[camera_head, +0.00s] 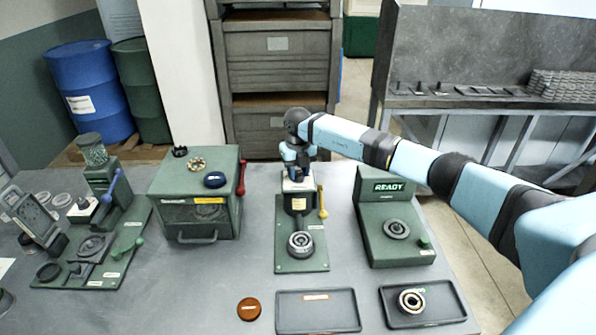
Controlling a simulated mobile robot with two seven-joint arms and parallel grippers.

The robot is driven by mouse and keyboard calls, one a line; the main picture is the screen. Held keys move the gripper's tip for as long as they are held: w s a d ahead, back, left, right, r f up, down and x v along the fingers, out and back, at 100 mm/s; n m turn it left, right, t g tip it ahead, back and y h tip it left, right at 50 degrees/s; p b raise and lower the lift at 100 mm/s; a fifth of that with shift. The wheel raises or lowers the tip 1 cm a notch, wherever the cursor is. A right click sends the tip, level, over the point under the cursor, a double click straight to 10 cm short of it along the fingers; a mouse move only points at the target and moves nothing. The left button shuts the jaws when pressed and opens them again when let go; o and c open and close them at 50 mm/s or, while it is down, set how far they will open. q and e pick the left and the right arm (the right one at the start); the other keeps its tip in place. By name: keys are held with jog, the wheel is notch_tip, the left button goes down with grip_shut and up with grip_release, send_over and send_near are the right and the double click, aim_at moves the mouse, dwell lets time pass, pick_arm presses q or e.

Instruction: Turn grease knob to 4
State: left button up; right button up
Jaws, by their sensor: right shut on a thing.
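The green middle station (287,258) has a white-topped upright head (298,203) with a small yellow label. A round metal ring part (300,244) sits at its front and a yellow lever (322,203) on its right side. My right gripper (297,176) points down at the top of this head and is shut there, on what appears to be the grease knob. The gripper hides the knob, so its setting and number marks cannot be read. My left gripper is not in view.
A green box machine (195,219) with a red lever stands left of the station. A green READY unit (368,230) stands right. Two dark trays lie in front, the right tray (455,304) with a bearing ring (411,301). An orange-brown disc (249,308) lies beside the left tray.

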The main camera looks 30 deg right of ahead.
aim_at(298, 173)
jog(key=o, duration=0.9)
jog(key=shift+r, duration=0.15)
notch_tip(298, 173, up, 14)
jog(key=shift+f+b, duration=0.15)
jog(key=shift+b, duration=0.95)
jog(key=shift+f, duration=0.1)
